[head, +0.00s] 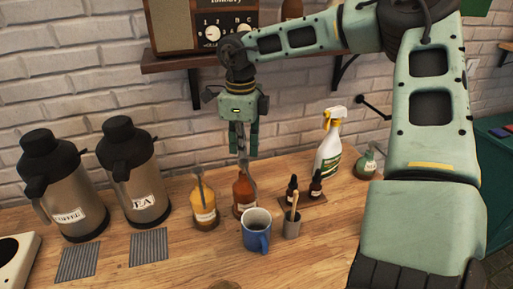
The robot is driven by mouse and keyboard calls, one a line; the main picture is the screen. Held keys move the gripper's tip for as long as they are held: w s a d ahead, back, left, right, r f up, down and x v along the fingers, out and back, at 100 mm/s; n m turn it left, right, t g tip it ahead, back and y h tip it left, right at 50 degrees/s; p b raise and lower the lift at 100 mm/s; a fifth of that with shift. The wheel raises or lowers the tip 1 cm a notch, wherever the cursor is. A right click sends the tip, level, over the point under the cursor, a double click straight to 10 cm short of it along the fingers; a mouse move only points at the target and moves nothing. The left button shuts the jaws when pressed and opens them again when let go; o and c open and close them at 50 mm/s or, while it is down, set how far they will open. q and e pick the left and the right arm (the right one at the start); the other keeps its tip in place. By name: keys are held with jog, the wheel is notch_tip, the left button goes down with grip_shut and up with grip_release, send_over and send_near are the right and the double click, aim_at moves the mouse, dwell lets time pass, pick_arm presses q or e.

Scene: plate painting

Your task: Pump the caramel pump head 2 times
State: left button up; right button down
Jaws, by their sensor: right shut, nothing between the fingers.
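Two pump bottles stand side by side on the wooden counter: a yellow one (205,209) and a darker orange-brown one (241,195). Their labels are too small to read; by colour the orange-brown one looks like the caramel. Its slim grey pump head (247,172) points up. My right gripper (243,152) hangs fingers down just above that pump head, shut and empty. I cannot tell whether the fingertips touch it. My left gripper is not in view.
A blue mug (257,229) stands in front of the orange-brown bottle, with a grey cup (292,224) beside it. Small dropper bottles (315,185) and a spray bottle (329,150) stand right. Two dispensers (136,172) stand left. A shelf (185,61) hangs behind.

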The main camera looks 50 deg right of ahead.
aim_at(244, 161)
jog(key=shift+f+b, duration=1.5)
jog(key=shift+f, duration=0.2)
jog(key=shift+s+r, duration=0.1)
jog(key=shift+r, duration=0.15)
jog(key=shift+r+p, duration=0.9)
jog(key=shift+r, duration=0.65)
notch_tip(244, 161, up, 6)
jog(key=p, duration=0.3)
jog(key=shift+p, duration=0.3)
